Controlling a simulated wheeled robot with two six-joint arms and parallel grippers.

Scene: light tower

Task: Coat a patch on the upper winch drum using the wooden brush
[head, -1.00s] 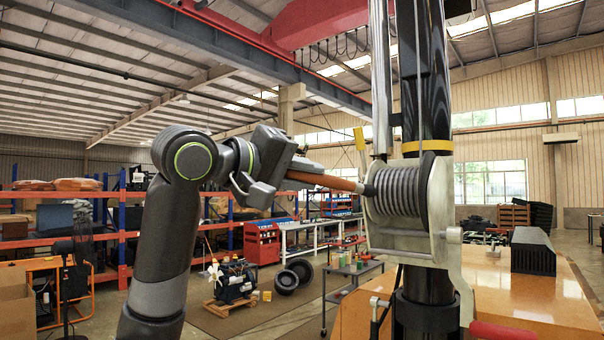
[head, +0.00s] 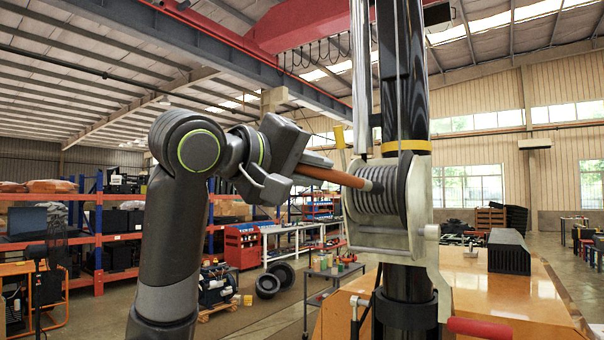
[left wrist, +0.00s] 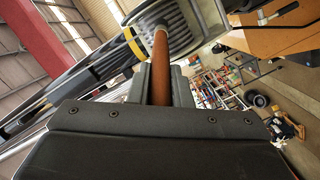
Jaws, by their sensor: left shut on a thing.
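The upper winch drum (head: 368,197) is wound with grey cable and sits between metal side plates on the black mast. My left gripper (head: 303,167) is to the left of the drum, shut on the wooden brush (head: 335,176). The brush has a brown handle and a dark tip that overlaps the drum's windings in the head view and appears to touch them. In the left wrist view the brush handle (left wrist: 161,75) runs from between the fingers (left wrist: 160,88) up to the drum (left wrist: 165,22). The contact point is partly hidden there. My right gripper is not in view.
The black mast (head: 403,100) with a yellow band rises through the drum's mount. An orange machine deck (head: 510,290) with a black finned block (head: 510,252) lies to the right. Shelves, a red cabinet (head: 243,245) and a small cart (head: 335,270) stand behind.

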